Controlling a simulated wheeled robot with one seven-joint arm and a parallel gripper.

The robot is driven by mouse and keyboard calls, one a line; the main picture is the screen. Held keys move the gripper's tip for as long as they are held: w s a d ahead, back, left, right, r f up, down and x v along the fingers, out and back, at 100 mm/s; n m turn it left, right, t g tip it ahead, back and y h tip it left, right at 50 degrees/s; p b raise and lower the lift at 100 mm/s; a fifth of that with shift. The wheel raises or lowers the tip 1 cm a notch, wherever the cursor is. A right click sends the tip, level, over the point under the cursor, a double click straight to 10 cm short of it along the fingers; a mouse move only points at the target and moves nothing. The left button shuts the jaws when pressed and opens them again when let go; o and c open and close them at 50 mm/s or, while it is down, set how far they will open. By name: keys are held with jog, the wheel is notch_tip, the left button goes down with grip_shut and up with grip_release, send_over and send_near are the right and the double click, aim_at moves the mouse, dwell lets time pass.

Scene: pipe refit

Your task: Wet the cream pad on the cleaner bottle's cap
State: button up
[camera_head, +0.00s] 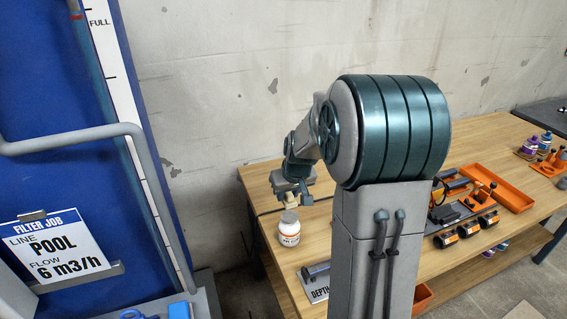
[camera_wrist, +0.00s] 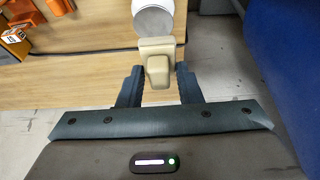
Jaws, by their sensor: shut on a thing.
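The cleaner bottle (camera_head: 289,232) is white with an orange-marked label and stands upright at the table's near left edge. Its pale round cap (camera_wrist: 153,20) shows at the top of the wrist view. My gripper (camera_wrist: 158,84) is shut on the cream pad (camera_wrist: 157,48), a small blocky piece between the two dark fingers. In the wrist view the pad's far end overlaps the near edge of the cap. In the head view my gripper (camera_head: 291,190) is just above the bottle. I cannot tell whether the pad touches the cap.
The wooden table (camera_head: 265,187) runs to the right. An orange tray (camera_head: 508,190), several dark cylinders with orange labels and purple-labelled bottles (camera_head: 530,145) stand there. A depth plate (camera_head: 316,284) lies near the front. A blue panel (camera_head: 50,120) with a grey pipe rises at the left.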

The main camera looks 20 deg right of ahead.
aim_at(288, 213)
jog(key=shift+w+d+r, duration=0.15)
jog(key=shift+w+r, duration=0.25)
jog(key=shift+r, duration=0.05)
jog(key=shift+s+d+f+b, duration=0.15)
jog(key=shift+f+b, duration=0.5)
jog(key=shift+f, duration=0.25)
jog(key=shift+f+b, duration=1.25)
jog(key=shift+f, duration=0.8)
jog(key=shift+f+b, duration=0.95)
jog(key=shift+r, duration=0.1)
jog(key=shift+r+p, duration=2.2)
jog(key=shift+r, duration=1.35)
jog(key=shift+f, duration=0.1)
